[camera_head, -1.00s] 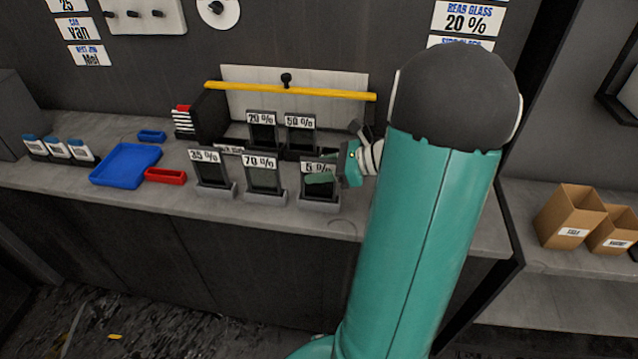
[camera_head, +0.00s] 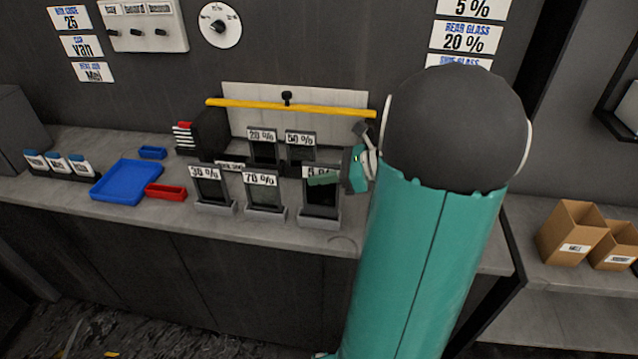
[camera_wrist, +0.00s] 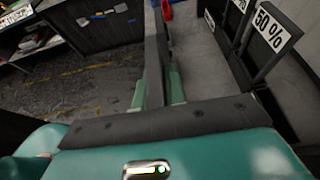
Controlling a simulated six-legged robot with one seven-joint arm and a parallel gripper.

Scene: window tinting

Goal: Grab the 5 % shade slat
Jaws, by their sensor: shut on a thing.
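The 5 % shade slat (camera_head: 320,198) is a dark upright panel with a white label at its top, at the right end of the front row on the counter. My gripper (camera_head: 325,178) comes from the right and is shut on its upper part, covering some of the label. The slat's lower end is at its grey holder (camera_head: 319,220); I cannot tell whether it is clear of it. In the wrist view the slat (camera_wrist: 155,60) shows edge-on between my green fingers (camera_wrist: 157,88).
The 20 % slat (camera_head: 263,152) and 50 % slat (camera_head: 299,153) stand behind. A yellow bar (camera_head: 290,107) crosses behind them. A blue tray (camera_head: 126,183) and red tray (camera_head: 166,191) lie left.

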